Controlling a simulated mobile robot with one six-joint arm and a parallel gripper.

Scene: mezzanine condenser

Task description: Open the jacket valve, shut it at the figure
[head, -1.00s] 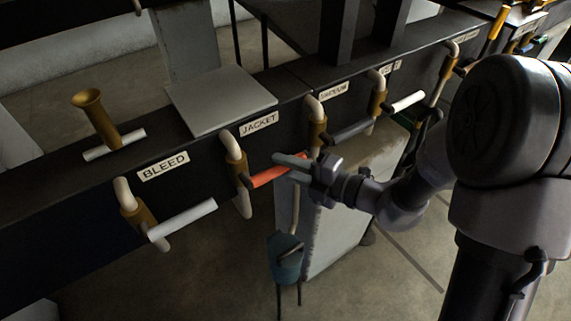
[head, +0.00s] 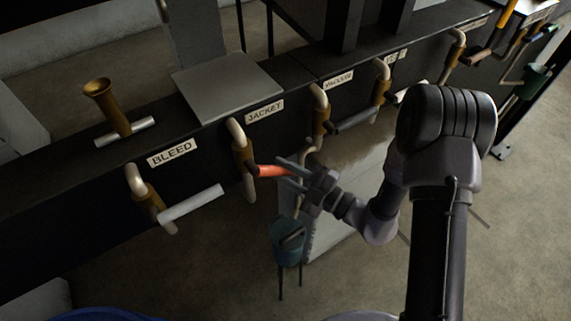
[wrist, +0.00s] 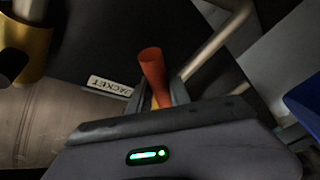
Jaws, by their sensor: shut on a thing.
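The jacket valve (head: 240,157) is a brass body on a pale bent pipe, below the JACKET label (head: 264,111). Its red-orange lever (head: 268,171) points right from the body in the head view. My gripper (head: 285,174) is at the lever's outer end, its fingers either side of it. In the wrist view my gripper (wrist: 168,100) is shut on the red lever (wrist: 152,68), whose end stands up between the fingers. The JACKET label (wrist: 110,86) shows there to the left. I see no figure or gauge reading.
The BLEED valve (head: 146,196) with a white lever (head: 192,203) is to the left. The vacuum valve (head: 321,119) with a dark lever (head: 356,121) is close on the right. A teal bucket (head: 287,243) hangs below my gripper. A grey plate (head: 228,90) lies on the beam.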

